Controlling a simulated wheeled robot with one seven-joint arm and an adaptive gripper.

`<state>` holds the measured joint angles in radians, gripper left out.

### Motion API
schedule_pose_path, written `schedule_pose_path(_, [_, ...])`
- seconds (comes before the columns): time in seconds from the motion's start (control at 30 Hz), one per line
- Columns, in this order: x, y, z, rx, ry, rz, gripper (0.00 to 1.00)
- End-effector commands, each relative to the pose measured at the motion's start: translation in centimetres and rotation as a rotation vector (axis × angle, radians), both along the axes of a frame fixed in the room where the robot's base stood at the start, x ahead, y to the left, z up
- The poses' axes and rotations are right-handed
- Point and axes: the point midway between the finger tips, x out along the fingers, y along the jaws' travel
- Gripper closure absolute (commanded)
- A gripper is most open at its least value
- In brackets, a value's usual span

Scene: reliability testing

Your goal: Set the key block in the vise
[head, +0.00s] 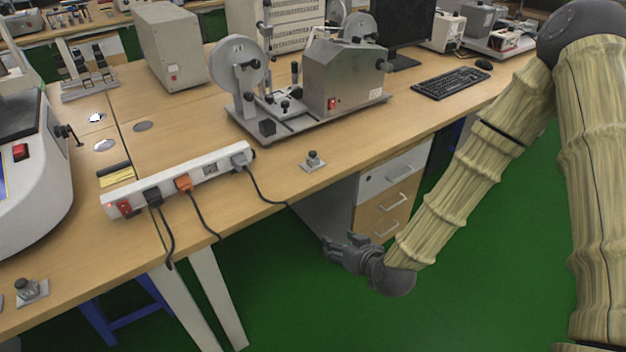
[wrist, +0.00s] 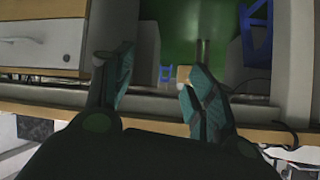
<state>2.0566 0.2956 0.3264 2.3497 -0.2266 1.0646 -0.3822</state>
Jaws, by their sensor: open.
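My gripper (head: 335,251) is off the front of the bench, beside the drawers and below the tabletop. It is open and empty; in the wrist view its two fingers (wrist: 157,78) stand apart with nothing between them. I cannot tell for sure which thing is the key block or the vise. A small metal plate with a dark knob (head: 313,161) sits near the bench's front edge, above and left of my gripper. A similar one (head: 30,291) is at the lower left. A grey fixture with dark uprights (head: 90,80) stands at the back left.
The wooden bench (head: 270,185) holds a power strip (head: 180,180) with trailing cords and a grey wheeled machine (head: 345,80). A keyboard (head: 450,83) lies to the right. Drawers (head: 392,180) hang under the bench, close to my gripper. Green floor is open at the right.

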Motion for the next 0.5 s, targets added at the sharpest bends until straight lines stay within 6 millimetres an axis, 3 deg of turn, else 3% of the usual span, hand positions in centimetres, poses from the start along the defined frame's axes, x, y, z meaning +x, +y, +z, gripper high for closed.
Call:
schedule_pose_path(0.1, [4.0,1.4,2.4,0.034,-0.172,0.011,0.43])
schedule_pose_path(0.2, [6.6,2.2,5.7,0.052,-0.307,0.016,0.43])
schedule_pose_path(0.4, [9.6,2.9,11.3,0.077,-0.507,0.01,0.43])
schedule_pose_path(0.5, [10.3,3.1,13.1,0.083,-0.564,0.008,0.43])
